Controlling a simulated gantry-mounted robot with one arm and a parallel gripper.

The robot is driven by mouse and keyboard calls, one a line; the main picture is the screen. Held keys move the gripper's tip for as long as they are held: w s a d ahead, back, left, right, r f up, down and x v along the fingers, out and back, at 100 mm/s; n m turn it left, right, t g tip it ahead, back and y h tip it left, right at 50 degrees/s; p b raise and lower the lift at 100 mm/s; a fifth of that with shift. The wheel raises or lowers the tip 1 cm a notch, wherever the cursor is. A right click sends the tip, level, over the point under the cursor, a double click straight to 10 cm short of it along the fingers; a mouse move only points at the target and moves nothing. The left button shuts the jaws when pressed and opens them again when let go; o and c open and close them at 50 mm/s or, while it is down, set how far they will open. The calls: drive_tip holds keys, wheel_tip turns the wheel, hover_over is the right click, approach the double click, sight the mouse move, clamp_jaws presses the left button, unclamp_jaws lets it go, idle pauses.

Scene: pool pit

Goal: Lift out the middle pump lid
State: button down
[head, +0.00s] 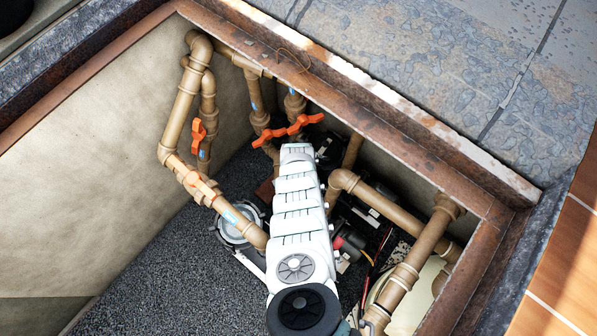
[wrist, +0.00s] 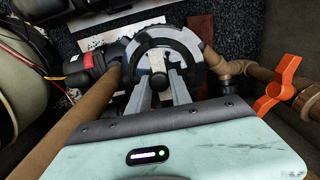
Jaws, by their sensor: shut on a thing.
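The pump lid (wrist: 190,45) shows in the wrist view as a round black and grey ring with a dark knob (wrist: 159,82) at its centre. My gripper (wrist: 160,72) is straight over it, its two grey fingers shut on the knob. I cannot tell whether the lid sits on its pump or is raised. In the head view my white arm reaches down into the pit and hides the gripper and the held lid. Another round grey pump top (head: 228,232) shows left of the arm, partly under a brown pipe.
Brown pipes (head: 390,208) run close on both sides of my arm. Orange valve handles (head: 305,124) stand at the back; one shows right in the wrist view (wrist: 275,90). A red-black connector (wrist: 85,63) with wires is left of the lid. Open gravel (head: 190,270) lies left.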

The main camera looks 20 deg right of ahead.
drive_tip(key=s+a+r+p, duration=0.1)
drive_tip(key=r+p, duration=0.7)
drive_tip(key=p, duration=0.1)
drive_tip(key=s+a+r+p, duration=0.1)
drive_tip(key=a+r+p, duration=0.1)
drive_tip(key=r+p, duration=0.6)
drive_tip(key=shift+a+r+p, duration=0.25)
drive_tip(key=shift+r+p, duration=0.1)
drive_tip(key=shift+p, duration=0.35)
drive_tip(key=shift+f, duration=0.1)
